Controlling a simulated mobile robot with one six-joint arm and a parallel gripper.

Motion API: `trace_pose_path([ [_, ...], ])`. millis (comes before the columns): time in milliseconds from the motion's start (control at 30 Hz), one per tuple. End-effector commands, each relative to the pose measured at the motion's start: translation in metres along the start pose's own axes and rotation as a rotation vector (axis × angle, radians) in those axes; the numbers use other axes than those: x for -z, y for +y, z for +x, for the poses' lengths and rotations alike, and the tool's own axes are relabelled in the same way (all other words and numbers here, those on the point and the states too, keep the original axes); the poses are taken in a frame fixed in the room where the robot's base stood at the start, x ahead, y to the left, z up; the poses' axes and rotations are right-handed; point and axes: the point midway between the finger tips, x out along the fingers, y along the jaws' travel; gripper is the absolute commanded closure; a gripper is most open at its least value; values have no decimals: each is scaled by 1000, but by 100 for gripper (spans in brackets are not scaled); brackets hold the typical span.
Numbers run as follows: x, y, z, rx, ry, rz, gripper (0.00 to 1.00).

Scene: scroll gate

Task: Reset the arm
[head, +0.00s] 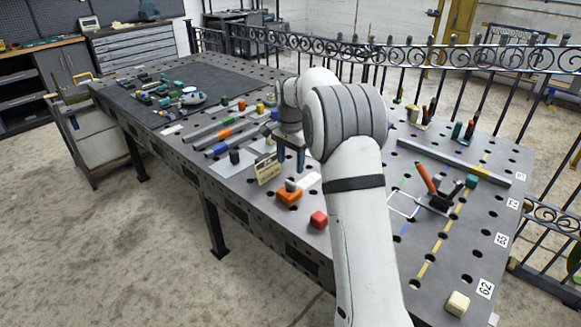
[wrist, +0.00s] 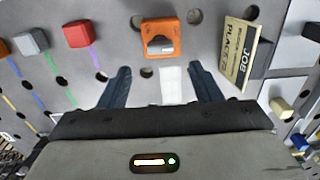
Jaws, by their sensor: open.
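My gripper (head: 287,160) points down over the perforated metal table (head: 236,186), with my white arm reaching in from the lower right of the head view. In the wrist view my gripper (wrist: 160,82) shows two dark blue fingers spread apart with nothing between them. An orange block with a grey knob (head: 289,193) sits in front of the gripper; it also shows beyond the fingertips in the wrist view (wrist: 158,37). A job placard (head: 267,168) stands close beside the gripper. Part of the table is hidden behind my arm.
A red cube (head: 319,220) lies near the table's front edge. Coloured cylinders and bars (head: 225,132) lie to the left, near a dark mat (head: 140,98) with small parts. Tool holders (head: 440,195) stand at the right. An ornate iron fence (head: 430,60) runs behind the table.

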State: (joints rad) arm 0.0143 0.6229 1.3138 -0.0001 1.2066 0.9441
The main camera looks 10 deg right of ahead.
Motion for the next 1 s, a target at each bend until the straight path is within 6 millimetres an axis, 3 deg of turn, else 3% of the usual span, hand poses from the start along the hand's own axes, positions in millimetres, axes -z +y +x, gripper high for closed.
trace_pose_path([
  [267,-1,1,-2,2,1,-4,42],
  [433,-16,21,-25,19,15,-75,42],
  [700,-74,100,-74,63,64,-332,42],
  [1000,-148,200,-87,98,135,-630,42],
])
